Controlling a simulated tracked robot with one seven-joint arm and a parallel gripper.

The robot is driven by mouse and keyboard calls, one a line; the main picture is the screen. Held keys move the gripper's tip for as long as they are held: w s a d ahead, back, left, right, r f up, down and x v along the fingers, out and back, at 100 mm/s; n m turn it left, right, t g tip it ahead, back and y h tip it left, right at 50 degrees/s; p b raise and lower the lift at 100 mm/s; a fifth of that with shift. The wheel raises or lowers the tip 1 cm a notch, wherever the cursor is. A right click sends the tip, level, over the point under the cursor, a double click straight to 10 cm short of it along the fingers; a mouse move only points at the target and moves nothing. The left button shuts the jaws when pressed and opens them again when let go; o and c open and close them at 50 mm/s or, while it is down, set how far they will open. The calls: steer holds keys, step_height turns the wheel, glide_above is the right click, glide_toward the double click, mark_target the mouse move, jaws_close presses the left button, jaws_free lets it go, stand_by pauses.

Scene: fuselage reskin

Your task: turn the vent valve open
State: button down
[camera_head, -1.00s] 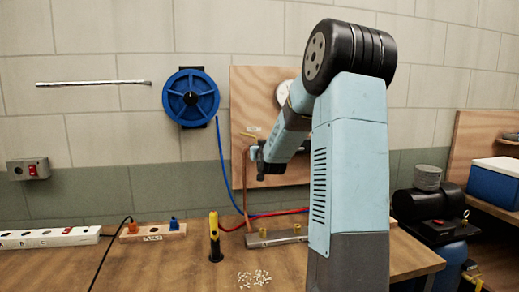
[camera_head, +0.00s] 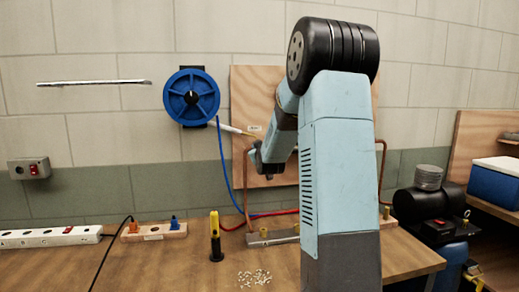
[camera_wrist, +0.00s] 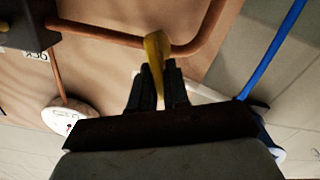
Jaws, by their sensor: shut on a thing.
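In the wrist view, a yellow lever handle (camera_wrist: 155,48) stands in front of a copper pipe, and I take it for the vent valve's handle. The dark fingers of my gripper (camera_wrist: 158,88) are closed on its lower part. In the head view, my gripper (camera_head: 268,170) is in front of the plywood board (camera_head: 248,92), near the left copper pipe (camera_head: 246,185). The valve is mostly hidden there by my arm. A pale streak (camera_head: 230,130) runs between the blue reel and the board by a small label; I cannot tell what it is.
A blue reel (camera_head: 191,97) hangs on the wall, its blue hose (camera_head: 224,165) running down left of the board. A round gauge (camera_wrist: 68,119) shows in the wrist view. A yellow-black tool (camera_head: 215,237) stands on the bench (camera_head: 170,265), near scattered pale bits (camera_head: 254,278).

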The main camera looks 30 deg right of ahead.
steer(key=shift+w+a+f+n, duration=0.1)
steer(key=shift+a+f+n, duration=0.15)
steer(key=shift+n, duration=1.9)
steer(key=shift+s+a+f+n, duration=0.15)
steer(key=shift+f+n, duration=0.15)
steer(key=shift+n, duration=1.9)
steer(key=shift+w+a+f+n, duration=0.2)
steer(key=shift+f+n, duration=0.1)
steer(key=shift+n, duration=1.85)
steer(key=shift+f, duration=0.1)
steer(key=c, duration=1.2)
jaws_free()
steer(key=v, duration=1.3)
steer(key=shift+s, duration=0.4)
